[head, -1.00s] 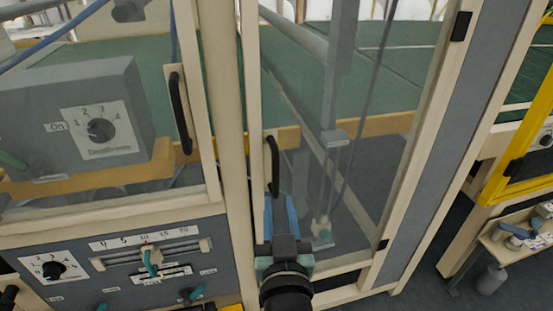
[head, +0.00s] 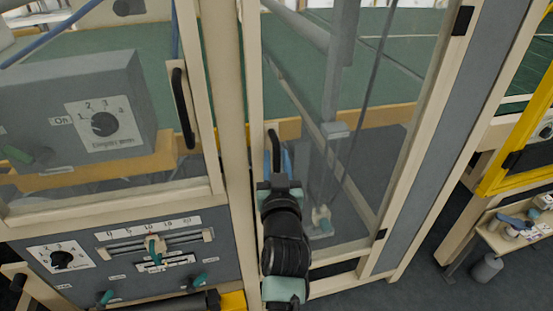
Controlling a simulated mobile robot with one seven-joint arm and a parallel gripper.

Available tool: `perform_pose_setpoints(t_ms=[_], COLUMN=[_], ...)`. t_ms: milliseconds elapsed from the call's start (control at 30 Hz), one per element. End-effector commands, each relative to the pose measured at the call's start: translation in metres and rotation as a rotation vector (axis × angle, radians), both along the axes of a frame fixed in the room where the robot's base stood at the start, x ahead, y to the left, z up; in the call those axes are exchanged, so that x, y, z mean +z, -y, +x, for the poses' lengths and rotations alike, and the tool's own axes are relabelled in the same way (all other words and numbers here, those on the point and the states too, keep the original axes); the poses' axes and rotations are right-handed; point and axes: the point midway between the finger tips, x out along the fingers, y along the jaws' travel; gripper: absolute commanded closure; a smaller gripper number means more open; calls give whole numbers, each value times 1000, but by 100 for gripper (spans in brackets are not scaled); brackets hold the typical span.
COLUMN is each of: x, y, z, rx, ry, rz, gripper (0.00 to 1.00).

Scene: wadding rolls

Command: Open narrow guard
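The narrow guard is a tall clear panel in a cream frame (head: 252,90), in the middle of the head view. It stands shut against the cream post on its left. Its black handle (head: 274,150) is upright on the frame's left side. My gripper (head: 277,168) is at the lower part of this handle, with blue finger parts showing on both sides of it. My wrist hides most of the fingers, so I cannot tell whether they are closed on the handle. Dark hinges (head: 461,20) sit on the guard's right side.
A wider guard with its own black handle (head: 183,108) is to the left, before a grey dial box (head: 75,110). Below is a control panel (head: 130,265) with knobs and a slider. A grey column, a small table (head: 520,240) and a bin (head: 487,268) stand to the right.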

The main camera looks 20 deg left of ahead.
Motion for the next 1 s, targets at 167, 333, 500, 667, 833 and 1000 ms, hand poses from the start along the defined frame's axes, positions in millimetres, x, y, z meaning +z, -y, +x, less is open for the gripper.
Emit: perform_pose_setpoints(t_ms=[167,333,500,667,833,1000], x=[0,0,0,0,0,0], y=[0,0,0,0,0,0], z=[0,0,0,0,0,0], rx=[0,0,0,0,0,0], ry=[0,0,0,0,-1,-1], rz=[0,0,0,0,0,0], gripper=[70,100,100,100,100,100])
